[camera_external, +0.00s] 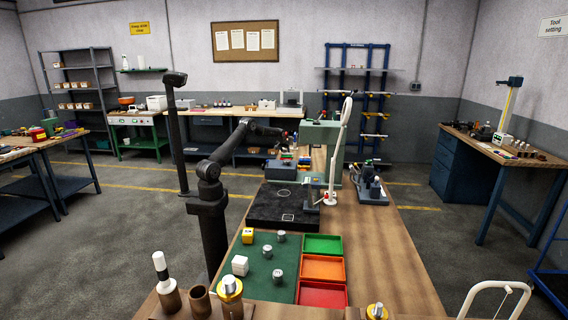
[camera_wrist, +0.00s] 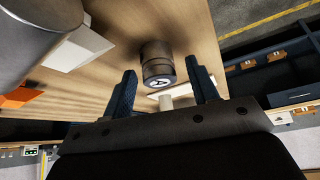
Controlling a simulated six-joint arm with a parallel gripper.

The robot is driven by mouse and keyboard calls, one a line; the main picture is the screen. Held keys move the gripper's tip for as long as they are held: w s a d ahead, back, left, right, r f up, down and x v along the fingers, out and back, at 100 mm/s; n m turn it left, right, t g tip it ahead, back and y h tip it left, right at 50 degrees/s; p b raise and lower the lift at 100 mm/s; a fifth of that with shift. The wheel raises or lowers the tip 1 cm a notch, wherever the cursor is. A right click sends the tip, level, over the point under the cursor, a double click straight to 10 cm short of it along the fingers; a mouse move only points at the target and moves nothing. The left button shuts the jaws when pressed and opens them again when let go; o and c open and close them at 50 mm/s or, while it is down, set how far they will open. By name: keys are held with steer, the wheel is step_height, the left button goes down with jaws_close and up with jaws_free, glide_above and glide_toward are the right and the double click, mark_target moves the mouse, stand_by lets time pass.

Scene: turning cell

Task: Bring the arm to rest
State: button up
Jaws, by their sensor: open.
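My arm rises from its dark column at the left edge of the workbench and reaches toward the back. My gripper (camera_external: 287,138) is small and partly lost among the things at the back of the bench in the external view. In the wrist view my gripper (camera_wrist: 162,90) is open, its two dark fingers spread apart. A dark grey cylinder (camera_wrist: 157,60) with a pale mark on its end shows in the gap between the fingers. I cannot tell how far beyond the fingertips it is. Nothing is visibly clamped.
The bench (camera_external: 385,250) carries a black plate (camera_external: 262,212), a green mat (camera_external: 262,262) with several small parts, and green (camera_external: 323,244), orange (camera_external: 323,268) and red (camera_external: 321,293) trays. A grey-green machine (camera_external: 322,138) and a white upright arm (camera_external: 338,150) stand close to my gripper.

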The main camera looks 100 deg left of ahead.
steer(key=shift+a+f, duration=0.1)
steer(key=shift+f, duration=0.2)
steer(key=shift+r, duration=0.1)
steer(key=shift+r, duration=0.1)
